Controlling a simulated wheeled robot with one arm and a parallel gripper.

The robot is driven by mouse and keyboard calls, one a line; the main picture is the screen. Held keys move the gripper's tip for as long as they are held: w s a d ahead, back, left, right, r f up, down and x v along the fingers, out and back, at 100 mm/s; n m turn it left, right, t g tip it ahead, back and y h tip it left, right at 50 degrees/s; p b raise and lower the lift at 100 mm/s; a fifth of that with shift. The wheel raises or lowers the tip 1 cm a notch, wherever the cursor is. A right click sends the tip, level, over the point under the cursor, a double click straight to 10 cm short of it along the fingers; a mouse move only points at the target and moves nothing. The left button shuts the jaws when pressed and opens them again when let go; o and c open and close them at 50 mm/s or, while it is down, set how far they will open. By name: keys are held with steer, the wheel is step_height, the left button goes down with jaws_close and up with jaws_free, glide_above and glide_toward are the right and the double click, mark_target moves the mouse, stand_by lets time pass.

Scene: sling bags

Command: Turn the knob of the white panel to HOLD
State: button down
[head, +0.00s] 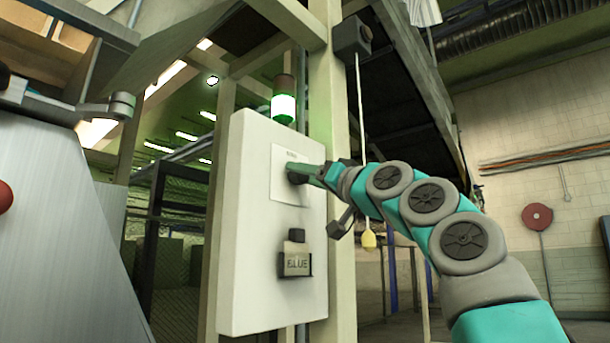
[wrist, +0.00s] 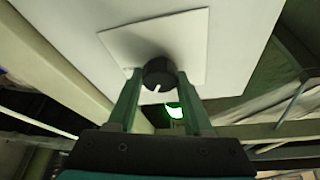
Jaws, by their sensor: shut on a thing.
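The white panel (head: 245,220) stands upright on a post in the head view, with a paler square plate (head: 285,160) around its knob (head: 294,178). My gripper (head: 308,173) reaches the knob from the right and partly hides it. In the wrist view the dark round knob (wrist: 158,71) sits between the two green fingers of my gripper (wrist: 158,77), which are shut on it. The knob's white mark points down in that picture, toward the side with the green lamp. I cannot read HOLD or any other lettering around the knob.
A lit green lamp (head: 284,106) stands at the panel's top. A dark box (head: 352,40) with a hanging cord and yellow handle (head: 369,240) is to the right, close behind my arm.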

steer(key=shift+m, duration=0.6)
steer(key=shift+a+r+m+t+h+p, duration=0.1)
steer(key=shift+m+t+h+p, duration=0.2)
steer(key=shift+m+h+p, duration=1.65)
steer(key=shift+m+p, duration=0.35)
steer(key=shift+m, duration=1.35)
steer(key=shift+m+h+p, duration=0.95)
steer(key=shift+m+p, duration=0.35)
steer(key=shift+m, duration=1.35)
steer(key=shift+c, duration=1.5)
jaws_free()
steer(key=shift+s, duration=0.1)
